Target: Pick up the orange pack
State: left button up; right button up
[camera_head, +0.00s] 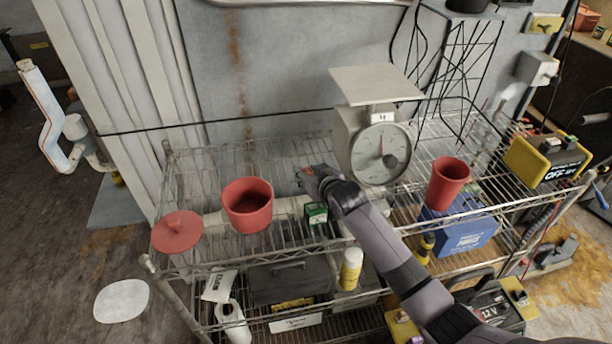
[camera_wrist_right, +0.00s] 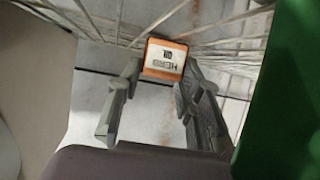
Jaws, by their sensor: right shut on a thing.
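The orange pack (camera_wrist_right: 165,59), an orange-edged block with a white label reading "HERB OIL", shows at the top middle of the right wrist view. My right gripper (camera_wrist_right: 160,85) has its two grey fingers at the two sides of the pack's near end, shut on it. In the head view my right gripper (camera_head: 308,178) is over the top wire shelf, left of the scale; I cannot make out the pack clearly there. My left gripper is in neither view.
A green box (camera_head: 316,213) stands just below my right gripper. A red pot (camera_head: 247,205) and red lid (camera_head: 177,231) are to its left. The scale (camera_head: 380,145), a red cup (camera_head: 448,183) and a yellow-black device (camera_head: 546,158) are to its right on the wire shelf (camera_head: 290,245).

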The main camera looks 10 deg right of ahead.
aim_at(308, 174)
jog(key=c, duration=0.5)
notch_tip(308, 174, up, 20)
jog(key=b, duration=0.3)
